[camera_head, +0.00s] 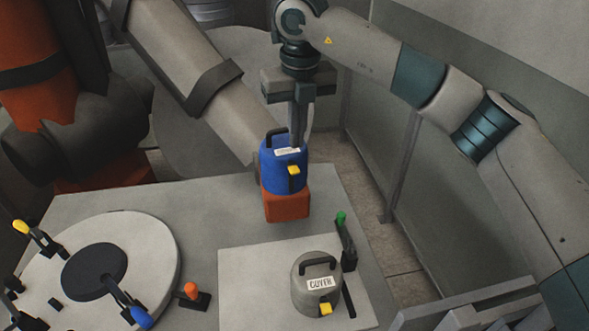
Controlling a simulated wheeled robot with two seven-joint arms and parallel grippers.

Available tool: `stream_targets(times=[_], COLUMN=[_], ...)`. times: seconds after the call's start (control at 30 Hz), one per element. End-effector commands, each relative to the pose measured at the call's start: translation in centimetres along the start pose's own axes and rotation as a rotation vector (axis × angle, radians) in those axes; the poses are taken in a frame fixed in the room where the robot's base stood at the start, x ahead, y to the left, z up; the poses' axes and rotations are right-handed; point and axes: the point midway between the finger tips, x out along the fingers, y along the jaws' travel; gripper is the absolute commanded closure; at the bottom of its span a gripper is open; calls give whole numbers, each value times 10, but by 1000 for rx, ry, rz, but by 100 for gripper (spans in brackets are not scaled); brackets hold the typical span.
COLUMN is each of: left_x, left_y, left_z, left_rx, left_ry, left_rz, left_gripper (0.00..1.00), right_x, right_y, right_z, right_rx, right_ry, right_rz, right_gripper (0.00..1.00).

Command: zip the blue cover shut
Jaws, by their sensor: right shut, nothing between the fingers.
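The blue cover (270,177) sits upright on a red-orange block (286,208) near the far edge of the table. It has a black handle on top, a white label, and a yellow tab (293,170) on a dark strip down its front. My right gripper (297,143) points down just behind and above the cover's top, at the right of its handle. Its fingers are shut with nothing between them. I cannot tell whether the fingertips touch the cover. My left gripper is not in view.
A round white plate (150,250) with coloured clamps lies at left. An orange and grey machine (185,60) reaches in behind the blue cover.

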Motion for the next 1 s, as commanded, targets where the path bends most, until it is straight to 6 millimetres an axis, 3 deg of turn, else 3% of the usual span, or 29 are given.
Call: stream_targets(times=[0.33, 1.0], left_x=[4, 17], left_y=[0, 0], left_z=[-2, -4], left_rx=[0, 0], left_ry=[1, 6], left_rz=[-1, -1], left_gripper=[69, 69], right_x=[11, 68], right_y=[0, 1], right_z=[0, 0], right_rx=[-1, -1], right_ry=[1, 1], right_rz=[2, 2], right_gripper=[100, 100])
